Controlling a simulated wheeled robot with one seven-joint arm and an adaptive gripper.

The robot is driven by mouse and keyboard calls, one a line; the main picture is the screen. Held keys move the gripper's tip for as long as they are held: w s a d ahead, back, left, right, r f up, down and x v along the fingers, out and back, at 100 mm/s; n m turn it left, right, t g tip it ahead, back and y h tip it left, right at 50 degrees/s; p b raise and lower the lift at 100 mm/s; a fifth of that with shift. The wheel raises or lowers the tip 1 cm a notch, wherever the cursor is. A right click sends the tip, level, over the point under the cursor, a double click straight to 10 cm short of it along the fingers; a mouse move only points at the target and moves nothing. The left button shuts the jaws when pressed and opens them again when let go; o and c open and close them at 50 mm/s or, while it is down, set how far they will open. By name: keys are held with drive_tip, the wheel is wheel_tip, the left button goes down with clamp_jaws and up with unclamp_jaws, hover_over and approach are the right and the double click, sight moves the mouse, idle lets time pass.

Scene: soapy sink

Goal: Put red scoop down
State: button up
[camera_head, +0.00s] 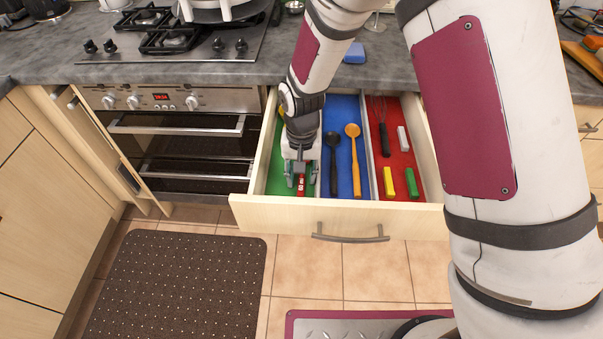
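The red scoop (301,186) is in the left, green-floored compartment of the open drawer. Only a short red piece with a pale mark shows, and the rest is hidden under my gripper. My gripper (301,180) points down into this compartment. Its two fingers stand apart, one on each side of the red piece, and look open with small gaps beside it. The drawer (335,214) has green, blue and red compartment floors.
The blue compartment holds a black spoon (333,162) and an orange spoon (354,160). The red compartment holds a whisk (382,127), a white block (403,139), a yellow block (389,183) and a green block (412,184). A cabinet door (104,150) stands open at the left.

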sight(303, 178)
wheel_tip(303, 178, up, 12)
drive_tip(key=shift+r+p, duration=0.15)
drive_tip(key=shift+p, duration=0.2)
drive_tip(key=s+d+r+t, duration=0.1)
drive_tip(key=s+d+r, duration=0.7)
drive_tip(key=d+r, duration=0.5)
drive_tip(key=s+d+r+t, duration=0.1)
drive_tip(key=s+d+r, duration=0.1)
drive_tip(key=s, duration=0.7)
drive_tip(key=s+d+r, duration=0.3)
drive_tip(key=s+d, duration=0.2)
drive_tip(key=s, duration=0.4)
drive_tip(key=shift+d+t, duration=0.25)
drive_tip(key=shift+t, duration=0.15)
